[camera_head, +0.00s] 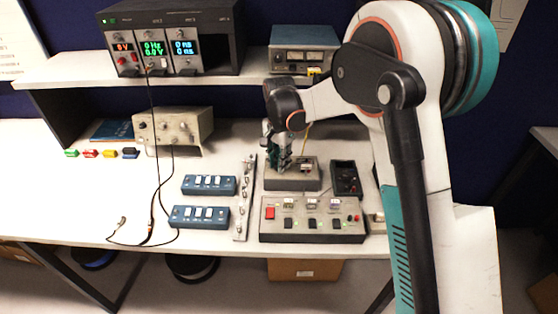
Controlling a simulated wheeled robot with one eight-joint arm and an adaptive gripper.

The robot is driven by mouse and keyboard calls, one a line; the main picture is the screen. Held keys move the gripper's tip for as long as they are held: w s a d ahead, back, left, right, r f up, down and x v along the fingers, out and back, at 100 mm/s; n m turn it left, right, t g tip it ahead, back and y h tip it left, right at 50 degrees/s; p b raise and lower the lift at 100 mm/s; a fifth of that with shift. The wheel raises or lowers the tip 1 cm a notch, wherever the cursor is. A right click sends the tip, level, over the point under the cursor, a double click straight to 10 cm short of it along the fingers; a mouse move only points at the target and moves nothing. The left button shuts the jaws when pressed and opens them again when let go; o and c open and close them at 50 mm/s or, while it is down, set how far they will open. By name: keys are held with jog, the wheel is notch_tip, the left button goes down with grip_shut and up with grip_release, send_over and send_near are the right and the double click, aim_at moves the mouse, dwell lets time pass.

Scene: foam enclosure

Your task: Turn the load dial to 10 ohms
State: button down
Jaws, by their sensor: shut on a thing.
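My gripper (281,166) points down over the grey box (292,185) in the middle of the bench. Its fingers are at the left part of the box's top and are shut on the load dial there. The fingers hide the dial, so its pointer and markings cannot be read. A small light-coloured part shows on the box to the right of the fingers.
A black box (346,178) stands just right of the grey box. A switch panel (312,219) is in front. A metal strip (245,197) and two blue switch boxes (209,185) lie to the left. A shelf (190,78) with instruments is above.

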jog(key=shift+m, duration=0.6)
jog(key=c, duration=1.3)
grip_release()
jog(key=shift+c, duration=0.2)
jog(key=shift+r, duration=0.1)
notch_tip(320, 180, up, 12)
